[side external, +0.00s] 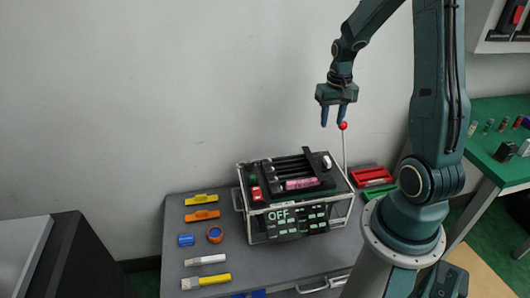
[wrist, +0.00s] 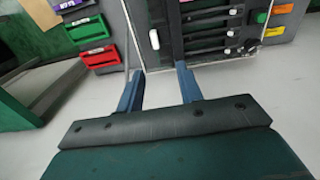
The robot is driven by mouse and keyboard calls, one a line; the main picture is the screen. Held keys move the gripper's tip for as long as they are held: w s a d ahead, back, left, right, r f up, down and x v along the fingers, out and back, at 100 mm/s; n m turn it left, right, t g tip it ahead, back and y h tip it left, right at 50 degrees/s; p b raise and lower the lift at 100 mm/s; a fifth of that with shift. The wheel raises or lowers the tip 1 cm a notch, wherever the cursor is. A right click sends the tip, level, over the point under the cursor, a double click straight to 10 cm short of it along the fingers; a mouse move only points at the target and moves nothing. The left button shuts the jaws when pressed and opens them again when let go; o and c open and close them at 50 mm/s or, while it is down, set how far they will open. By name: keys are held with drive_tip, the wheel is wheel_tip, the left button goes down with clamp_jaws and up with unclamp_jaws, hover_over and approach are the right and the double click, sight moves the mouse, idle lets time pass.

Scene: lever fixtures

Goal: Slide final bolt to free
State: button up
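The lever fixture (side external: 345,208) is a metal-framed box with a black top and a front panel reading "OFF". Several dark parallel bars (side external: 285,166) lie across its top; they also show in the wrist view (wrist: 206,32), with pale ends. I cannot tell which one is the final bolt. A pink piece (side external: 300,184) lies near the front bar. A thin upright rod with a red ball (side external: 343,126) rises at the fixture's right. My gripper (side external: 332,120) is open and empty above the fixture, with the red ball close to its right fingertip. Both fingers show apart in the wrist view (wrist: 160,72).
Yellow (side external: 201,199) and orange (side external: 202,215) pieces, blue and orange round parts, and two brushes (side external: 206,282) lie left of the fixture on the grey table (side external: 180,240). Red (side external: 370,176) and green trays sit at its right. The space above the table's left is clear.

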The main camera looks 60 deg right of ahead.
sight(328, 159)
drive_tip(key=shift+s+d+f, duration=0.3)
drive_tip(key=shift+d+f, duration=0.25)
drive_tip(key=shift+f, duration=0.2)
drive_tip(key=shift+f, duration=0.15)
drive_tip(key=shift+f, duration=6.75)
clamp_jaws()
